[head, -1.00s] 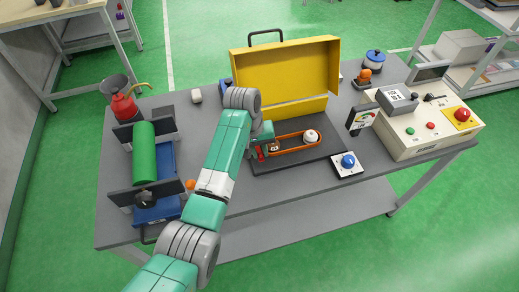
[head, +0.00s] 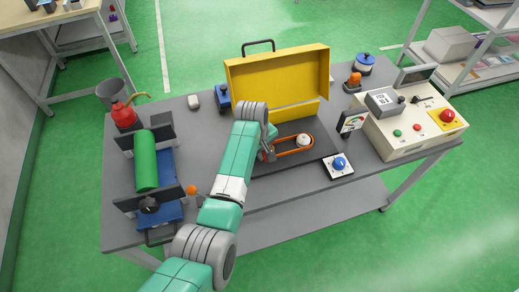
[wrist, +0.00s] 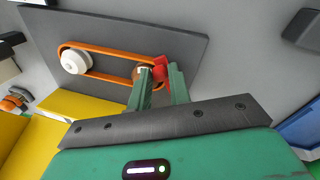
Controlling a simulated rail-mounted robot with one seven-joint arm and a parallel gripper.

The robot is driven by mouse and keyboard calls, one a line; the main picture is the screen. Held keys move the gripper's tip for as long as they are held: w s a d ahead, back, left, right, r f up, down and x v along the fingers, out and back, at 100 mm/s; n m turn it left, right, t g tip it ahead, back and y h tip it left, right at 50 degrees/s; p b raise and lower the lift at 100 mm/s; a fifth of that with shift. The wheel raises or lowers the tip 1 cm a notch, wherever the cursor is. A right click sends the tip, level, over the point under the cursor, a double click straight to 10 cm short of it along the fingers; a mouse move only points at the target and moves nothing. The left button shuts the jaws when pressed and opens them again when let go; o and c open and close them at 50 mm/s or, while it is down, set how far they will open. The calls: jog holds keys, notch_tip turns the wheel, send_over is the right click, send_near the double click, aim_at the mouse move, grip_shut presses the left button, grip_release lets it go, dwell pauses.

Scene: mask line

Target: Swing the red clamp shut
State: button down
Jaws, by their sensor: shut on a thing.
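The red clamp (wrist: 160,68) shows between the two green fingertips of my gripper (wrist: 161,80) in the wrist view, at the right end of the orange belt (wrist: 105,48). My gripper is shut on it. The belt loops around a white pulley (wrist: 77,61) and a second pulley (wrist: 143,73) beside the clamp, which a finger partly hides. In the head view my gripper (head: 268,150) is at the belt's left end, and my arm hides most of the clamp. The belt (head: 294,145) also shows there.
The dark base plate (head: 322,157) lies in front of an open yellow cover (head: 276,80). A blue knob box (head: 338,166) and a control panel (head: 415,132) stand right. A green roller (head: 146,162) and red can (head: 123,115) stand left.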

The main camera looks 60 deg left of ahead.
jog(key=n, duration=0.1)
jog(key=w+n, duration=0.1)
jog(key=n, duration=0.1)
jog(key=shift+w+a+f+n+y, duration=0.1)
jog(key=shift+w+a+n+y, duration=0.2)
jog(key=shift+a+n+y, duration=0.1)
jog(key=n+b, duration=0.1)
jog(key=w+n+b, duration=0.1)
jog(key=shift+a+f+n+g, duration=0.1)
jog(key=shift+a+n+g, duration=0.2)
jog(key=shift+a+n, duration=0.1)
jog(key=n+b, duration=0.1)
jog(key=a+n+b, duration=0.1)
jog(key=n, duration=0.1)
jog(key=shift+w+a+y+b, duration=0.1)
jog(key=shift+w+y+b, duration=0.2)
jog(key=shift+y, duration=0.1)
jog(key=shift+a+n+g+b, duration=0.4)
jog(key=shift+a+n+b, duration=0.05)
jog(key=shift+n+b, duration=0.45)
jog(key=shift+r, duration=0.2)
jog(key=c, duration=1.3)
grip_release()
jog(key=shift+a, duration=0.1)
